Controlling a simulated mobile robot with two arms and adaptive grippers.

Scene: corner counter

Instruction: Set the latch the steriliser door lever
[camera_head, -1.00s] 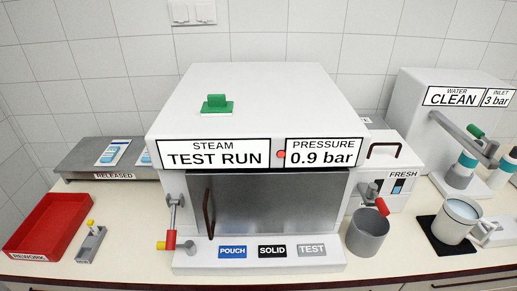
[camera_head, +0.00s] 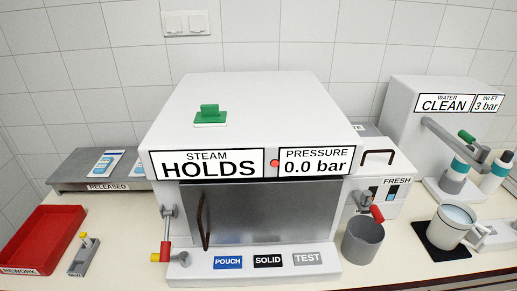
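The white steriliser (camera_head: 240,105) stands in the middle of the counter. Its grey metal door (camera_head: 270,212) appears shut, with a dark upright handle (camera_head: 204,221) at its left. The door lever (camera_head: 166,236) is on the left of the front; its grey rod hangs down to a red grip. A yellow piece (camera_head: 155,257) and a grey piece (camera_head: 183,258) sit beside the grip's lower end. I cannot tell whether the latch is engaged. The panel (camera_head: 206,164) reads "STEAM HOLDS" and the gauge (camera_head: 316,161) "0.0 bar". A red lamp (camera_head: 275,163) sits between them. Neither gripper is in view.
A red tray (camera_head: 42,238) and a small yellow-topped block (camera_head: 84,255) lie left, before the grey "RELEASED" shelf (camera_head: 70,170). Right are a red-handled tap (camera_head: 377,214) above a grey cup (camera_head: 362,241), a white mug (camera_head: 453,222) on a black mat, and the water unit (camera_head: 430,130).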

